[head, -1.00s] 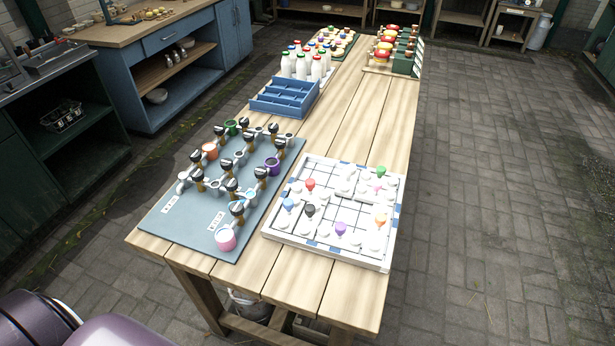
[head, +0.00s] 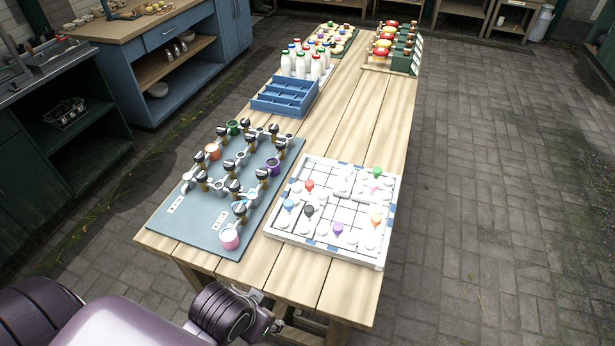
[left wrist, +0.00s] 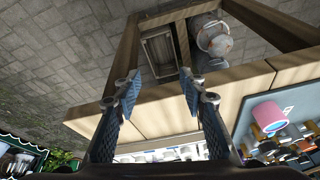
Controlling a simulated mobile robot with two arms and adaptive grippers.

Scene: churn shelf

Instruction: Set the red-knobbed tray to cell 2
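The white sliding board (head: 330,215) lies at the near right of the wooden table. The red-knobbed tray (head: 309,186) sits in its upper left part. I cannot read any cell numbers. My left gripper (head: 272,325) is low at the table's near edge, in front of the board and apart from it. In the left wrist view the left gripper (left wrist: 160,92) is open and empty, its two fingers well apart over the table edge. My right gripper is not in view.
Other knobs on the board are blue (head: 288,205), black (head: 308,211), purple (head: 337,229) and orange (head: 376,218). A grey-blue panel with valves (head: 190,233) lies to its left. A blue crate (head: 284,97) and white bottles (head: 301,64) stand behind. Bare wood lies right of the crate.

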